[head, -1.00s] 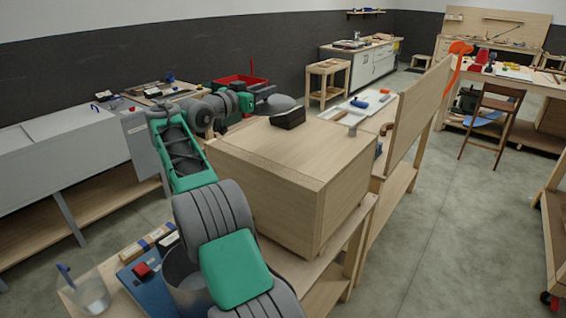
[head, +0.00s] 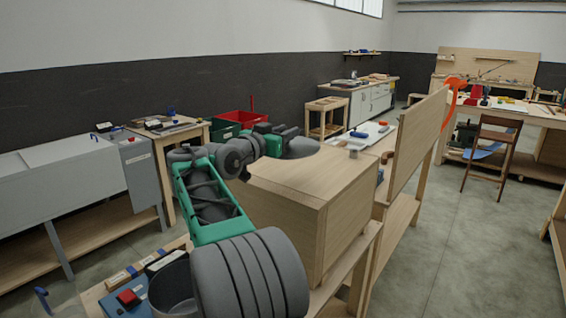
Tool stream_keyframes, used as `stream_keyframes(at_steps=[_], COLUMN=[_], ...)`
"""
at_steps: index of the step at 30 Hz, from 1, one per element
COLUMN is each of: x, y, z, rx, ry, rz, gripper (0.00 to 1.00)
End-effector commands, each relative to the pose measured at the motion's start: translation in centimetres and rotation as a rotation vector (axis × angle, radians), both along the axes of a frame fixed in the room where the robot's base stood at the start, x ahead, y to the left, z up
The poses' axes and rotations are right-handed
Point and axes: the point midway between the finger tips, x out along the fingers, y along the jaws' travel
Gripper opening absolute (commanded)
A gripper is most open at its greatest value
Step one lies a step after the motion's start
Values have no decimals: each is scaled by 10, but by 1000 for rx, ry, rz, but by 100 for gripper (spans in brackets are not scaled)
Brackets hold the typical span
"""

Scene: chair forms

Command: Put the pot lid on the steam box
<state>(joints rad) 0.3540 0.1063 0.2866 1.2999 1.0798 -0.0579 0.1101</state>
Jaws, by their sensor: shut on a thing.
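The pot lid (head: 301,149) is a grey round disc, seen nearly edge-on. My gripper (head: 285,134) is shut on it. The steam box (head: 266,212) is the large pale wooden box on a wooden bench in the middle. The lid overlaps the far left part of the box's top in the picture. I cannot tell whether it touches the top or hangs above it. My arm hides the box's left side, and the fingertips are too small to see clearly.
A red bin (head: 238,118) and a green bin (head: 222,130) stand behind my arm. A tall upright wooden panel (head: 411,146) rises right of the box. A steel pot (head: 173,287) stands at lower left.

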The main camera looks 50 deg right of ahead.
Motion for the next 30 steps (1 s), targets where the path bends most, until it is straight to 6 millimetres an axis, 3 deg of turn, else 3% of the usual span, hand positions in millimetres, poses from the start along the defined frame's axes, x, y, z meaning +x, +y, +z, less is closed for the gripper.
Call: stream_keyframes(at_steps=[7, 12, 19, 24, 30], x=[46, 65, 79, 79, 79], y=[-44, -62, -74, -74, -73], z=[-26, -61, -84, -111, -114], rx=[1, 0, 0, -1, -3], ry=[4, 3, 1, 2, -2], rz=[-1, -1, 0, 0, 1], gripper=[0, 0, 0, 0, 0])
